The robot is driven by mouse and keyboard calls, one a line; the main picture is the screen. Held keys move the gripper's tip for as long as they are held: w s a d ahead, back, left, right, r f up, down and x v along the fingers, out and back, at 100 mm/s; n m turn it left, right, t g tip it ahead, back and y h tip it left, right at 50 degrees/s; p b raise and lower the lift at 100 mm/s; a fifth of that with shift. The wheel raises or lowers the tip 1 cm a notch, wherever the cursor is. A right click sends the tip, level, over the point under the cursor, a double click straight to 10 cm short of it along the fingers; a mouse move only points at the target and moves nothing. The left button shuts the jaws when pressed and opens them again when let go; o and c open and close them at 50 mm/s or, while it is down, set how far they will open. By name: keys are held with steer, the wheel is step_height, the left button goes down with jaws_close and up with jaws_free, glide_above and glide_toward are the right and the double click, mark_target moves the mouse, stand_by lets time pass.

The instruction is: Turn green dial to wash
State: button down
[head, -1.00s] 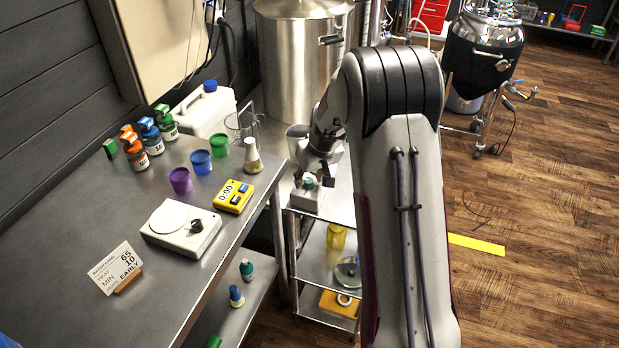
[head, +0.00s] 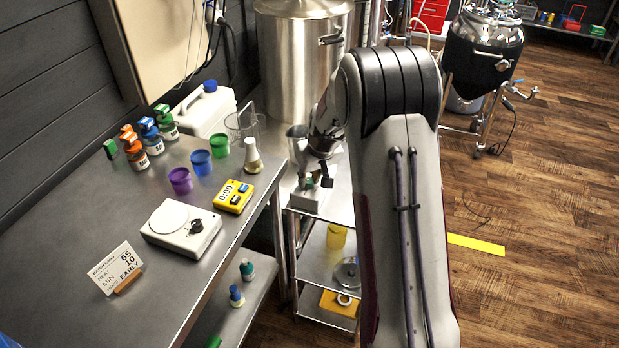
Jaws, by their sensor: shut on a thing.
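Only a small part of the dial shows. My gripper (head: 318,182) reaches down over the box and is shut on the dial. Its fingers and my arm cover much of the dial, so its pointer and any wash mark cannot be read.
The steel bench (head: 150,292) at left holds a white scale (head: 181,229), a yellow timer (head: 235,197), coloured cups, bottles and a batch card (head: 117,267). A large steel kettle (head: 300,70) stands behind the cart. Lower cart shelves hold a yellow cup (head: 337,236).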

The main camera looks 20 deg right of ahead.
steer(key=shift+a+m+g+h, duration=0.15)
steer(key=shift+m+h, duration=0.3)
steer(key=shift+m, duration=0.65)
steer(key=shift+m+g+h, duration=0.15)
steer(key=shift+m+h, duration=0.3)
steer(key=shift+m, duration=0.65)
steer(key=shift+m+h, duration=0.3)
steer(key=shift+m, duration=0.8)
steer(key=shift+a+m+g+h, duration=0.1)
steer(key=shift+m+g+h, duration=0.25)
steer(key=shift+m, duration=0.65)
steer(key=m, duration=0.2)
steer(key=m+g, duration=0.1)
steer(key=m, duration=0.1)
steer(key=m+g+h, duration=0.1)
steer(key=shift+w+a+m, duration=0.1)
steer(key=shift+w+m, duration=0.15)
steer(key=shift+m, duration=0.15)
steer(key=shift+m+g, duration=0.45)
steer(key=shift+m, duration=0.95)
steer(key=shift+f, duration=0.1)
steer(key=c, duration=1.8)
jaws_free()
steer(key=shift+c, duration=0.2)
